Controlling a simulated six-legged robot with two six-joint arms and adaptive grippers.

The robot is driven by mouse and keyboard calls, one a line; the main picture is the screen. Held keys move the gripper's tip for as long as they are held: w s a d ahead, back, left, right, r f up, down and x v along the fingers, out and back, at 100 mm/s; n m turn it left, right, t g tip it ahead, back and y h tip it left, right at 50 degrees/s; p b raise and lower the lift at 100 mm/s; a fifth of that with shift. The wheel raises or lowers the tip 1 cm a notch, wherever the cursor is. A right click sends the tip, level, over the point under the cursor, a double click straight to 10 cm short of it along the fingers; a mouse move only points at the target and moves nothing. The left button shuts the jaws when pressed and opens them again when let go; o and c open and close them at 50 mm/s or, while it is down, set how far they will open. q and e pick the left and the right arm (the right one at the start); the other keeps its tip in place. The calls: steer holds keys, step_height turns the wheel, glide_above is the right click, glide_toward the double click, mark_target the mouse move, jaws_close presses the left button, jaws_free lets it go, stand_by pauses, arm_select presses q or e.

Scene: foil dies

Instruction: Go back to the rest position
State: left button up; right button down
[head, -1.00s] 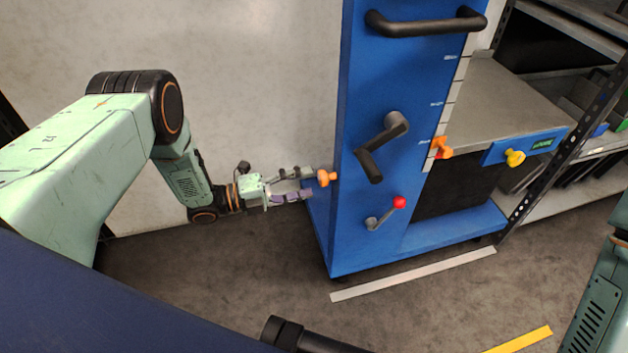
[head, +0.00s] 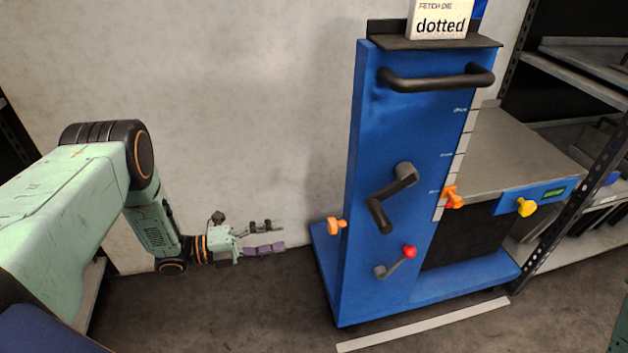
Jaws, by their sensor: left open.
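My left gripper (head: 272,238) is in the head view, left of the blue machine (head: 380,200). Its fingers are apart with nothing between them. It hangs in free space, clear of the orange knob (head: 337,226) on the machine's left side. My left arm reaches in from the left edge. My right gripper is out of view.
The blue machine has a black handle (head: 440,79), a black crank (head: 385,200), a red-tipped lever (head: 396,262), an orange pointer (head: 453,197) and a yellow knob (head: 526,207). A sign reading "dotted" (head: 440,22) stands on top. A shelf rack (head: 570,190) is at right.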

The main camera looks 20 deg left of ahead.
arm_select(q)
step_height(320, 180, down, 8)
steer(key=a+n+t+y, duration=0.1)
steer(key=n+y, duration=0.6)
steer(key=n, duration=0.7)
steer(key=s+d+f+n+g+y, duration=0.3)
steer(key=s+f+n+y, duration=0.15)
steer(key=s+n, duration=0.45)
steer(key=s+d+r+n+g+y+p, duration=0.1)
steer(key=s+r+n+g, duration=0.2)
steer(key=s, duration=0.7)
steer(key=s+d+r+n+g+y+p, duration=0.1)
steer(key=s+r+n+g+y+p, duration=0.1)
steer(key=s, duration=0.9)
step_height(320, 180, up, 3)
steer(key=n+g, duration=0.1)
steer(key=g, duration=0.2)
steer(key=shift+s+d+f+n, duration=0.15)
steer(key=shift+d+f+n, duration=0.05)
steer(key=shift+n, duration=0.2)
steer(key=shift+y, duration=0.25)
